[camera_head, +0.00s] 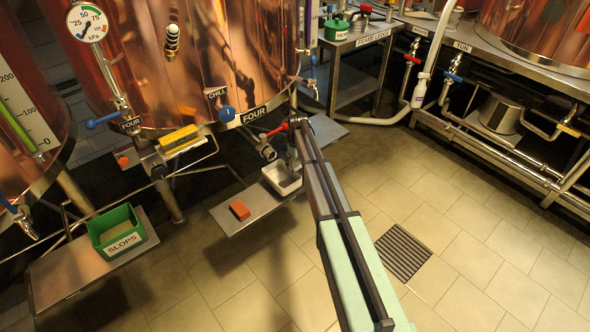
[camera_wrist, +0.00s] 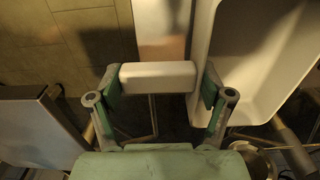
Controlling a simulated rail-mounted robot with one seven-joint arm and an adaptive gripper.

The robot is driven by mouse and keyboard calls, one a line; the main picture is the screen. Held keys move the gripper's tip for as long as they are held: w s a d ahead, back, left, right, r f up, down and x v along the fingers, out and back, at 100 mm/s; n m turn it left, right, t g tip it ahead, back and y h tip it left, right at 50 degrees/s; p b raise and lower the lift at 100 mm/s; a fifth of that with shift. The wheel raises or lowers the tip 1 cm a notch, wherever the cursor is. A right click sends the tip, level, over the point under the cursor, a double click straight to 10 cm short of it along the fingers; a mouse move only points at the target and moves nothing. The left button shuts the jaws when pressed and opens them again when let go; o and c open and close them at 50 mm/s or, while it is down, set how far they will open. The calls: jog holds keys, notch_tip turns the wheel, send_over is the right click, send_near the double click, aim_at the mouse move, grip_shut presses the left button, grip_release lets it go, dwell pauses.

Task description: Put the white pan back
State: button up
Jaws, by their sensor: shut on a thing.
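The white pan (camera_head: 283,178) shows in the head view at the low metal shelf (camera_head: 240,217) under the copper vessel, left of my arm. It is open-topped and looks empty. I cannot tell whether it rests on the shelf or hangs just above it. In the wrist view the pan (camera_wrist: 262,62) fills the upper right. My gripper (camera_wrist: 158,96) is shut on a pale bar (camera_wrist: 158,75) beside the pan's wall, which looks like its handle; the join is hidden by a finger.
A green SLOPS bin (camera_head: 117,233) stands on a lower shelf at left. The floor around the drain grate (camera_head: 403,253) is clear.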

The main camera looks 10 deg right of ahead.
aim_at(295, 168)
jog(key=shift+w+a+f, duration=0.1)
jog(key=shift+w+a, duration=0.35)
jog(key=shift+w, duration=0.35)
jog(key=shift+f+b, duration=0.3)
jog(key=shift+f, duration=1.3)
jog(key=shift+f, duration=0.15)
jog(key=o, duration=1.5)
jog(key=shift+o, duration=0.2)
